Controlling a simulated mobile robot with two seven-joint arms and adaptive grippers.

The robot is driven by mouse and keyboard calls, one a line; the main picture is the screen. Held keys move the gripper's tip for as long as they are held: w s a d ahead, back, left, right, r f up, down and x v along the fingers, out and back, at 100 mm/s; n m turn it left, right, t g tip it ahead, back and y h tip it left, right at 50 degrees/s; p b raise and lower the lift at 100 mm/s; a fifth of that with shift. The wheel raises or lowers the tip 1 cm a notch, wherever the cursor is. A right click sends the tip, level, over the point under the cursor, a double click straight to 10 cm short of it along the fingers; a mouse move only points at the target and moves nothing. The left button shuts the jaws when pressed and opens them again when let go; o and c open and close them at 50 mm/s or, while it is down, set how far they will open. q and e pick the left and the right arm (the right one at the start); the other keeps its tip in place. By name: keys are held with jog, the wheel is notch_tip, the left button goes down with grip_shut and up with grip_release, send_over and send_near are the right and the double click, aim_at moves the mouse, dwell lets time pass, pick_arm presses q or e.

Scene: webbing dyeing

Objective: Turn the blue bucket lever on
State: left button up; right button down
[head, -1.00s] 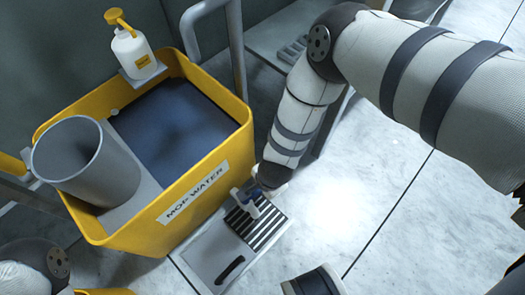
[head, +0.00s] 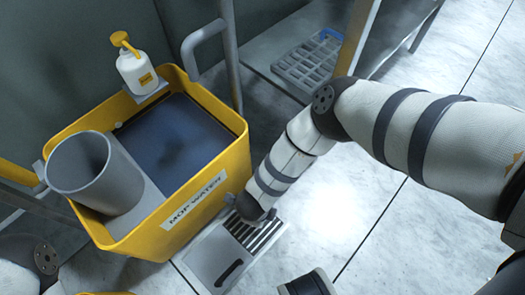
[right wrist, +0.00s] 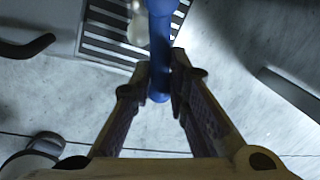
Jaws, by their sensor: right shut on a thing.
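The blue lever (right wrist: 160,52) runs down from the top of the right wrist view, its lower end between the two fingers of my right gripper (right wrist: 161,88). The fingers are shut on it. In the head view my right wrist comes down at the front right corner of the yellow bucket (head: 191,237), which is labelled MOP WATER, above a striped drain grate. The lever is hidden behind my wrist there. Its exact angle is hard to tell.
A grey cylinder (head: 80,172) and a white pump bottle (head: 136,72) are on the bucket. A shelf with a grey rack (head: 303,66) stands behind my right arm.

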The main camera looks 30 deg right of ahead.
jog(key=shift+s+a+m+g, duration=0.25)
jog(key=shift+a+m, duration=0.3)
jog(key=shift+m, duration=0.6)
jog(key=shift+s+a+m+g, duration=0.15)
jog(key=shift+s+a+m, duration=0.3)
jog(key=shift+m, duration=0.7)
jog(key=shift+w+a, duration=0.1)
jog(key=c, duration=1.5)
grip_release()
jog(key=shift+c, duration=0.2)
jog(key=shift+r, duration=0.1)
notch_tip(320, 180, up, 12)
jog(key=a, duration=0.2)
jog(key=shift+s+f, duration=0.2)
jog(key=shift+s, duration=0.15)
jog(key=shift+a, duration=0.1)
